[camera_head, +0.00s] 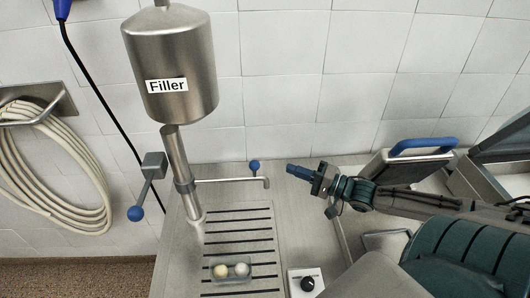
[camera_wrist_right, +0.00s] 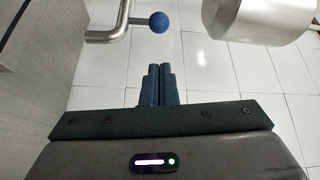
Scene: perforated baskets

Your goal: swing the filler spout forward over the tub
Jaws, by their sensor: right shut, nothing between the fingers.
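The filler spout (camera_head: 225,181) is a thin steel pipe that sticks out to the right from the filler's down tube, with a bent end. A blue ball knob (camera_head: 254,166) stands on it near that end; the knob (camera_wrist_right: 159,22) also shows in the right wrist view. A small clear tub (camera_head: 233,281) with one yellowish and one whitish lump sits on the slotted drain grate, in front of the spout. My right gripper (camera_head: 289,167) is shut and empty, just right of the knob and apart from it. My left gripper is out of view.
The steel filler tank (camera_head: 185,95) hangs above. A lever with a blue ball (camera_head: 135,213) juts out left of its tube. A dial box (camera_head: 307,282) stands right of the grate. A blue-handled lid (camera_head: 415,160) is at the right. A coiled hose (camera_head: 85,180) hangs left.

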